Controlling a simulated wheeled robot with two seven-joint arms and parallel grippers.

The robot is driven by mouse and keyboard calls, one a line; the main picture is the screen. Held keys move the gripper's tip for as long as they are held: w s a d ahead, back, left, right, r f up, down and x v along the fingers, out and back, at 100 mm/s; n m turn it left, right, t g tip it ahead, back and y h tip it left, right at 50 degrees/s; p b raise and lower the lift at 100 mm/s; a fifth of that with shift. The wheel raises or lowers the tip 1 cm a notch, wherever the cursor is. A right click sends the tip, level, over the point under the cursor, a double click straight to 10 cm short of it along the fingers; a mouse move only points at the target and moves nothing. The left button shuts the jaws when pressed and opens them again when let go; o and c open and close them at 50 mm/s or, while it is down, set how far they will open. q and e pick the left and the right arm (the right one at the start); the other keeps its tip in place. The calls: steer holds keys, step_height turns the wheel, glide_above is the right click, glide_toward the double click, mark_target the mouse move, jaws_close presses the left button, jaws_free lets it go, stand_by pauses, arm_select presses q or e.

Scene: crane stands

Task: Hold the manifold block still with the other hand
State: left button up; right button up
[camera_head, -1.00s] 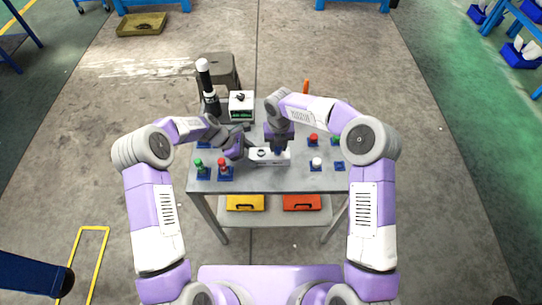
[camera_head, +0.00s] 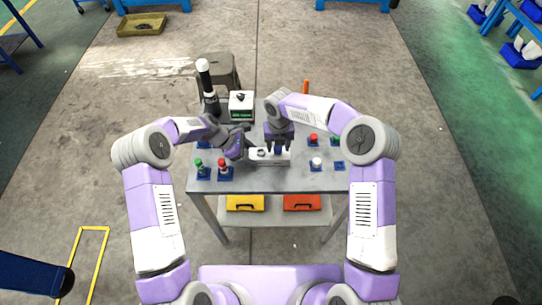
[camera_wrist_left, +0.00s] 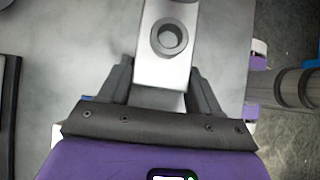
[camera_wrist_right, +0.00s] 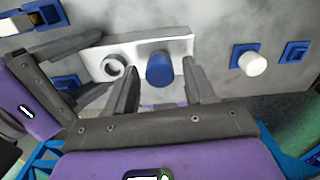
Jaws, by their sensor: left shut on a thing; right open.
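The manifold block (camera_head: 268,161) is a pale bar lying on the grey table. My left gripper (camera_head: 246,151) is shut on its left end; in the left wrist view the fingers lie along both sides of the block (camera_wrist_left: 162,68), near an open round port (camera_wrist_left: 170,38). In the right wrist view the block (camera_wrist_right: 133,50) carries a ringed port (camera_wrist_right: 113,67) and a blue cylindrical plug (camera_wrist_right: 160,68). My right gripper (camera_wrist_right: 161,90) is open, with its fingers apart on either side of the plug. In the head view the plug (camera_head: 278,151) shows just below this gripper.
Red (camera_head: 223,164) and green (camera_head: 199,164) plugs stand on blue bases at the table's left. A white plug (camera_head: 317,161) and a red plug (camera_head: 314,139) stand at the right. A box with a green display (camera_head: 241,106) and a dark post with a white top (camera_head: 207,85) stand behind.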

steer(key=m, duration=0.3)
steer(key=shift+m, duration=0.3)
steer(key=m, duration=1.1)
steer(key=shift+m, duration=0.4)
steer(key=m, duration=1.5)
steer(key=shift+c, duration=0.3)
